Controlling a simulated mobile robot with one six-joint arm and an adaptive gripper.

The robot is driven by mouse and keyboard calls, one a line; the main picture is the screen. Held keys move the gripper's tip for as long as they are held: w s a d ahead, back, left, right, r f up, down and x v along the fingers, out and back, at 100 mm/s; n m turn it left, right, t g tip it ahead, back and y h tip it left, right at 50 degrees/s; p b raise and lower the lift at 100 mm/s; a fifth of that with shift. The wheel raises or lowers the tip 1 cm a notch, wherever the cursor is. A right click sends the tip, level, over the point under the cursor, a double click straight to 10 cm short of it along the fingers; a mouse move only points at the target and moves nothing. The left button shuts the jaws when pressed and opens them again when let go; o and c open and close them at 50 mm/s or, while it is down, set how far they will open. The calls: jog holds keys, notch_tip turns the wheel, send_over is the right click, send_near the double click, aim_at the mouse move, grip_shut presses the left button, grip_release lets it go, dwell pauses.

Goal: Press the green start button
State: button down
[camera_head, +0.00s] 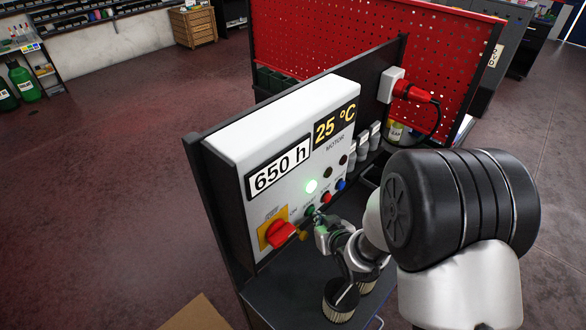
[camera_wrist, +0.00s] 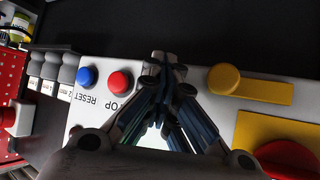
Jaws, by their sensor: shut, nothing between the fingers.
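The white control panel (camera_head: 235,140) has a green button (camera_head: 309,211) in its lower row, left of a red button (camera_head: 326,197) and a blue button (camera_head: 340,184). My gripper (camera_head: 318,217) is shut and empty, its fingertips right at the green button; I cannot tell whether they touch it. In the wrist view the shut fingertips (camera_wrist: 166,68) stand between the red STOP button (camera_wrist: 120,80) and a yellow knob (camera_wrist: 224,79), and they hide the green button.
A red rotary switch (camera_head: 281,234) on a yellow plate sits left of the buttons. Displays read "650 h" (camera_head: 279,167) and "25 °C" (camera_head: 335,124). A red plug (camera_head: 411,92) is at the panel's right.

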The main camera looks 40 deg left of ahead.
jog(key=shift+d, duration=0.3)
jog(key=d+b, duration=0.1)
jog(key=d, duration=0.5)
jog(key=shift+s, duration=0.25)
jog(key=shift+d, duration=0.1)
dwell(0.8)
